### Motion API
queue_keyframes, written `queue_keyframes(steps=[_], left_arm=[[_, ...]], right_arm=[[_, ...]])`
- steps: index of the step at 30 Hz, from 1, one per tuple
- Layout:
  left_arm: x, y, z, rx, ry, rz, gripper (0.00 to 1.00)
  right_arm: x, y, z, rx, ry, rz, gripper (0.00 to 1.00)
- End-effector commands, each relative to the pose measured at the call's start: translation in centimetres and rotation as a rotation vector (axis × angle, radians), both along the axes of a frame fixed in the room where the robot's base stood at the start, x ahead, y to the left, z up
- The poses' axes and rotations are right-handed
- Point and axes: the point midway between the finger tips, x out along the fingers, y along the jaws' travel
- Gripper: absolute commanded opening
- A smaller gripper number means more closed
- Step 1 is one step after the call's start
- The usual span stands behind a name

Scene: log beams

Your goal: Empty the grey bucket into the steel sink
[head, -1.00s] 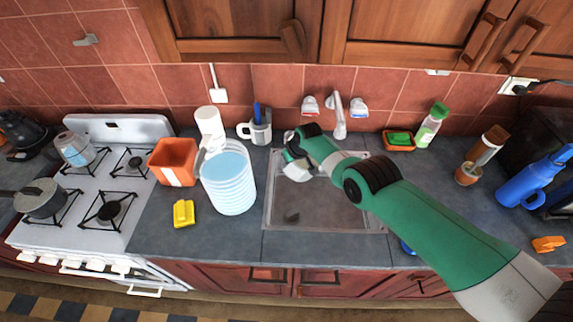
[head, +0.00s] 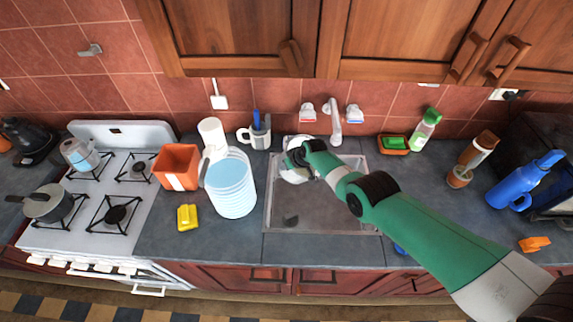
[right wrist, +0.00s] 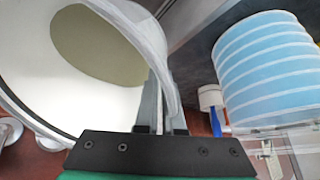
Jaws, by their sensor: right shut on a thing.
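The steel sink (head: 330,215) is set into the counter below the tap, with a dark drain patch at its lower left. My right gripper (head: 300,157) is over the back left of the sink. It is shut on the rim of a pale grey-white bucket (head: 294,174). In the right wrist view the bucket (right wrist: 105,100) is tilted, with its mouth and a khaki-grey round area inside showing. I cannot tell whether that area is contents or the bottom. The gripper hides part of the bucket in the head view. My left gripper is not in view.
A blue-and-white ribbed cylinder (head: 231,187) stands left of the sink. A white mug with a blue-handled item (head: 257,132) and the tap (head: 336,128) are behind. A yellow sponge (head: 187,217) and orange container (head: 177,167) stand farther left.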

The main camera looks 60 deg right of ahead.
Motion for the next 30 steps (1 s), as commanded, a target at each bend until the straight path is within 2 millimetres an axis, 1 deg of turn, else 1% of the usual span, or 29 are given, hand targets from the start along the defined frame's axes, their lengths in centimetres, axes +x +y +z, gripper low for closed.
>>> queue_keyframes(steps=[1,9,25,30], left_arm=[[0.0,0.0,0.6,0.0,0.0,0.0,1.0],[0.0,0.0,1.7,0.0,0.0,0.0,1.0],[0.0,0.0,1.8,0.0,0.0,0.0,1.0],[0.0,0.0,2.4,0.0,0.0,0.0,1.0]], right_arm=[[0.0,0.0,0.5,-0.001,-0.013,-0.001,0.0],[0.1,-0.1,0.8,-0.004,-0.064,0.0,0.0],[0.1,-0.1,0.7,-0.003,-0.078,-0.001,0.0],[0.0,-0.1,0.9,-0.003,-0.106,0.0,0.0]])
